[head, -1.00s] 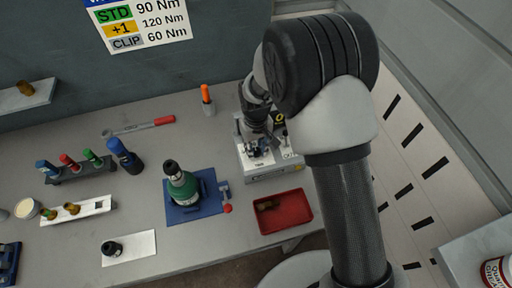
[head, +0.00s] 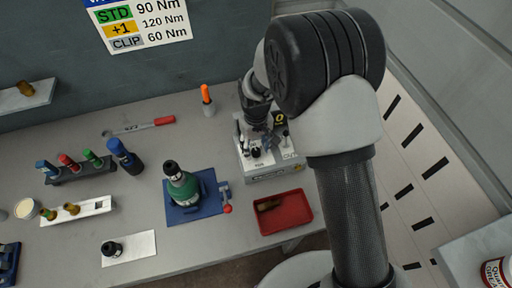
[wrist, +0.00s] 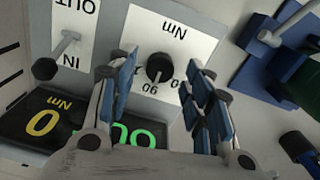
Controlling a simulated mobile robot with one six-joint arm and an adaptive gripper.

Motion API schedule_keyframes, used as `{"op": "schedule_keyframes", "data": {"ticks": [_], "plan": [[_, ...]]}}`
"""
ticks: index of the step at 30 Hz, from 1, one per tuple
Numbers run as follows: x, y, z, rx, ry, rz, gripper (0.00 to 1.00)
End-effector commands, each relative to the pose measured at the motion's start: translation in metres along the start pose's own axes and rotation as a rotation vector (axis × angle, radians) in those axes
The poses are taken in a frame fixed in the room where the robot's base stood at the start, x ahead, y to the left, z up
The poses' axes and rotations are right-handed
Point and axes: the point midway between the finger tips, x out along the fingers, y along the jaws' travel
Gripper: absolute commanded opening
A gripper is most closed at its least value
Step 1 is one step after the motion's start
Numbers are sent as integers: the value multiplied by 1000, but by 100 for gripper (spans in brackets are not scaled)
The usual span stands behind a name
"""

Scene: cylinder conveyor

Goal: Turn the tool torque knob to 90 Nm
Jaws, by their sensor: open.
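The torque knob (wrist: 159,68) is a black round dial on a white plate with "Nm" and "90" markings, upside down in the wrist view. A small pale mark shows on it, but its exact setting is unclear. My gripper (wrist: 161,82) is open, its blue-padded fingers to either side of the knob in the picture, with visible gaps. Contact is not seen. The grey control box (head: 270,174) stands at the bench's right end, with my gripper (head: 268,143) over it. A dark display (wrist: 45,122) shows a yellow "0" and "Nm".
An IN/OUT lever (wrist: 66,44) stands beside the knob plate. A blue fixture (head: 208,189) holds a green-bodied part (head: 183,190). A red tray (head: 288,222) lies in front of the box. A wall chart (head: 148,22) lists STD 90, +1 120 and CLIP 60 Nm.

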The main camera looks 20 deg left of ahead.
Motion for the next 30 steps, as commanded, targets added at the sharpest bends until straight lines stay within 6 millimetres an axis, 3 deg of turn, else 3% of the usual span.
{"op": "schedule_keyframes", "data": {"ticks": [9, 15, 20, 30], "plan": [[-68, 0, -1, 0, 5, 1, 46], [-98, 0, -1, 0, 4, 0, 46], [-107, 0, 0, 0, 2, 0, 46], [-108, 0, 0, 0, 1, 0, 46]]}}
